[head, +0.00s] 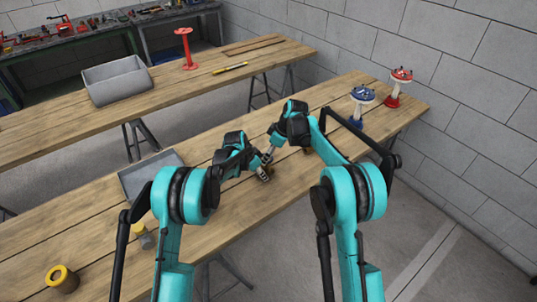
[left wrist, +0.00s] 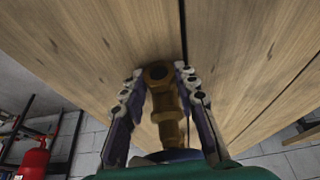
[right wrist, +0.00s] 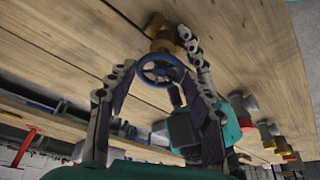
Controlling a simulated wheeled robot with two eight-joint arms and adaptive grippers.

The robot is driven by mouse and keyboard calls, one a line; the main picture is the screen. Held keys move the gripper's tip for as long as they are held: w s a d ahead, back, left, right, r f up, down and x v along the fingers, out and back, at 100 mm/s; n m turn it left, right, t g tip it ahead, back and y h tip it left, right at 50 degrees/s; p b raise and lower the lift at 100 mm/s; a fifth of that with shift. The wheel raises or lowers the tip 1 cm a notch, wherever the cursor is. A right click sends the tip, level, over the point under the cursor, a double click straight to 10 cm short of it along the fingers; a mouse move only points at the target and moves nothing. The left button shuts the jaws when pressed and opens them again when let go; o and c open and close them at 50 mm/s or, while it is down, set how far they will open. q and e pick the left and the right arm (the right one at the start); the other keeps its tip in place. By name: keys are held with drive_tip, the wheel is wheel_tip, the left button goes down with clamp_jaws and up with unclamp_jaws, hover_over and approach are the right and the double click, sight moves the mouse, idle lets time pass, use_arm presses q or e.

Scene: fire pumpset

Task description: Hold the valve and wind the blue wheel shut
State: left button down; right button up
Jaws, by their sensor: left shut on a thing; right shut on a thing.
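A brass valve (left wrist: 166,100) is on the wooden table, between the two fingers of my left gripper (left wrist: 158,82). That gripper is shut on its body. In the head view my left gripper (head: 265,172) is low over the table, and the arms hide most of the valve. The blue wheel (right wrist: 160,70), a spoked ring, shows in the right wrist view in front of the brass body (right wrist: 164,35). My right gripper (right wrist: 158,76) is shut on the wheel, a finger at each side. In the head view my right gripper (head: 268,154) meets the left one at the valve.
A grey tray (head: 150,166) lies left of the grippers. A yellow-topped pot (head: 62,279) stands near the front left. Blue-based (head: 361,98) and red-based (head: 398,86) fittings stand at the table's right end. A second bench behind holds a grey bin (head: 116,82).

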drive_tip(key=shift+m, duration=0.5)
drive_tip(key=o, duration=1.2)
drive_tip(key=shift+c, duration=0.2)
use_arm(q)
drive_tip(key=c, duration=1.1)
unclamp_jaws()
drive_tip(key=shift+o, duration=0.2)
use_arm(e)
drive_tip(key=v, duration=0.8)
use_arm(q)
drive_tip(key=shift+r, duration=0.1)
use_arm(e)
drive_tip(key=shift+s, duration=0.1)
